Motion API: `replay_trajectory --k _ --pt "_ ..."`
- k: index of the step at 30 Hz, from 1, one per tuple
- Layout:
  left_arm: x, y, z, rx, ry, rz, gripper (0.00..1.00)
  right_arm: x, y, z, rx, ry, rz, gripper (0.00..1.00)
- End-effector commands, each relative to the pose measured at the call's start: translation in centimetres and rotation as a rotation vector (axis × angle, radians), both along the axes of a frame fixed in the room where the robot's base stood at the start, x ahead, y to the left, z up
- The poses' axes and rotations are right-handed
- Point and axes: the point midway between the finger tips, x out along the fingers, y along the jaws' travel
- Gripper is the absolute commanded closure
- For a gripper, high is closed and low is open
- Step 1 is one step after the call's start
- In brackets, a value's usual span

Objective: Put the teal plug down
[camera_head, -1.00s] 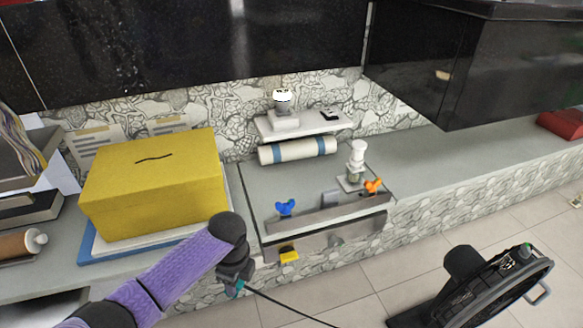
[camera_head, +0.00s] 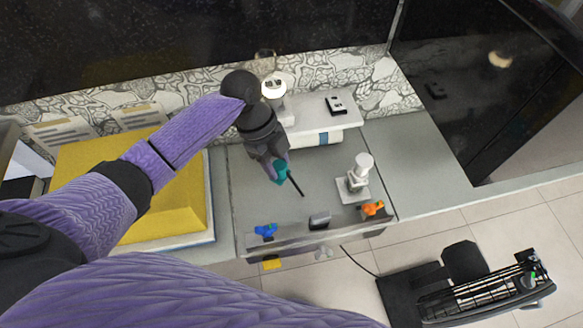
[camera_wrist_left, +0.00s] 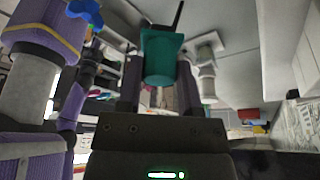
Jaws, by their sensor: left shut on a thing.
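The teal plug (camera_head: 281,170) is between the fingers of my left gripper (camera_head: 275,168), over the grey counter panel (camera_head: 250,205) in the head view. A dark cord end sticks out from it to the lower right. In the left wrist view the teal plug (camera_wrist_left: 160,56) is held between both fingers, with the dark cord stub above it. My left gripper is shut on the plug. I cannot tell whether the plug touches the counter.
A white stand (camera_head: 356,178) and an orange knob (camera_head: 372,208) are to the right. A blue knob (camera_head: 265,230) and a grey block (camera_head: 319,220) line the front edge. A white shelf (camera_head: 335,113) is behind. A yellow box (camera_head: 170,205) is at the left. Counter between them is clear.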

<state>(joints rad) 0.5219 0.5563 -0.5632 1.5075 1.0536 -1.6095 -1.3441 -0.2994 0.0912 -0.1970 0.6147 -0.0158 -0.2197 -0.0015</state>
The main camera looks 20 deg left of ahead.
Motion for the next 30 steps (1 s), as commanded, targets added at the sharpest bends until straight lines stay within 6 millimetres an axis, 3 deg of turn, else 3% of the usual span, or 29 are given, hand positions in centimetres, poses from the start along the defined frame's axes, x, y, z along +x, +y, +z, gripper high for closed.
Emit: replay_trajectory --k 3,12,23,24,29,30 --pt "-0.1 0.0 -3.3 -0.003 0.006 0.001 1.0 -0.2 0.0 -1.1 -0.001 0.004 0.0 1.0" --pt "-0.1 0.0 -9.3 0.0 0.005 0.001 1.0 -0.3 0.0 -3.0 -0.001 0.007 0.0 1.0" --pt "-0.1 0.0 -9.9 0.0 0.001 -0.001 1.0 -0.3 0.0 -3.1 -0.001 0.007 0.0 1.0" --pt "-0.1 0.0 -10.0 0.0 0.001 -0.001 0.53 -0.3 -0.1 -3.2 -0.001 0.007 -0.001 1.0" --pt "-0.1 0.0 -9.9 0.0 0.001 -0.001 0.19 -0.3 -0.1 -3.1 -0.002 0.007 -0.001 1.0" --pt "-0.1 0.0 -9.9 0.0 0.001 -0.001 0.19 -0.3 -0.1 -3.1 -0.002 0.007 -0.001 1.0"
